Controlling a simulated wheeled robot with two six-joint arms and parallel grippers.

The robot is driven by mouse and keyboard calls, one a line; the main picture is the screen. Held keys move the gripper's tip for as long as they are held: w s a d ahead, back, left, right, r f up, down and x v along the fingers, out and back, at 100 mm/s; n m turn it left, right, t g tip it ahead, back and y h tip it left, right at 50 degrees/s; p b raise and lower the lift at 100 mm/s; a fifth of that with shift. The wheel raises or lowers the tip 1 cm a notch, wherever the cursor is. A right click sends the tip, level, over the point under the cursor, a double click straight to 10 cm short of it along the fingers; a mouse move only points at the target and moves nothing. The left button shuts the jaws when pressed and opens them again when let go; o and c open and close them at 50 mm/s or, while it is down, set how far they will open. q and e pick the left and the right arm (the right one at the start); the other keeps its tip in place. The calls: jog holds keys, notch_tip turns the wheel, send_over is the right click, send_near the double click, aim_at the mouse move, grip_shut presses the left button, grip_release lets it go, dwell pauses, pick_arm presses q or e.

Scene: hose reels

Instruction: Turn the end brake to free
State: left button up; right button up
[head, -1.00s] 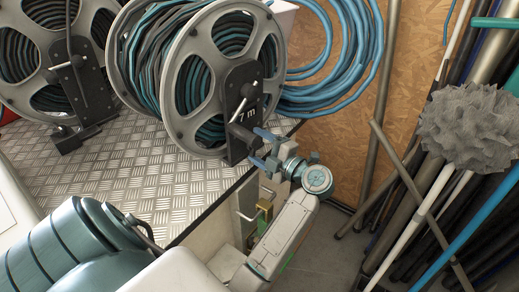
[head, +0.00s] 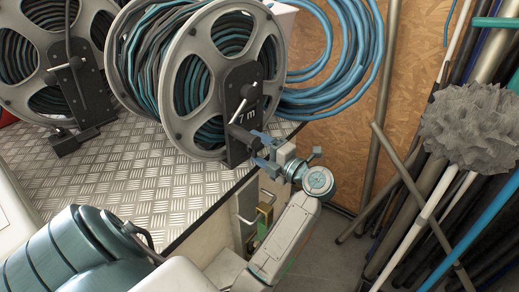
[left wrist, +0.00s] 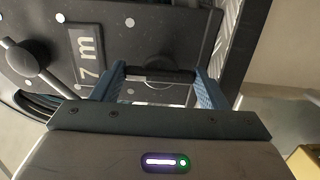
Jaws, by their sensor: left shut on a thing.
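The end reel (head: 185,80) marked "7 m" stands on the metal deck with teal and dark hose on it. Its black end plate (head: 243,90) carries a pale lever (head: 240,105). The plate and the lever's round hub (left wrist: 18,60) also show in the left wrist view. A dark bar-like grip (left wrist: 158,75), apparently the end brake, sits low on the plate. My left gripper (head: 260,149) reaches it from the right; its blue fingers (left wrist: 160,82) are shut on the grip's two ends. I cannot read any brake marking. My right gripper is not in view.
A second reel (head: 40,60) stands at the left on the chequer-plate deck (head: 110,170). A blue hose coil (head: 335,100) hangs on the board behind. Several poles and a grey shaggy brush head (head: 470,128) crowd the right. A brass padlock (head: 264,215) sits below the deck edge.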

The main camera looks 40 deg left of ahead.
pick_arm(q)
jog(key=o, duration=1)
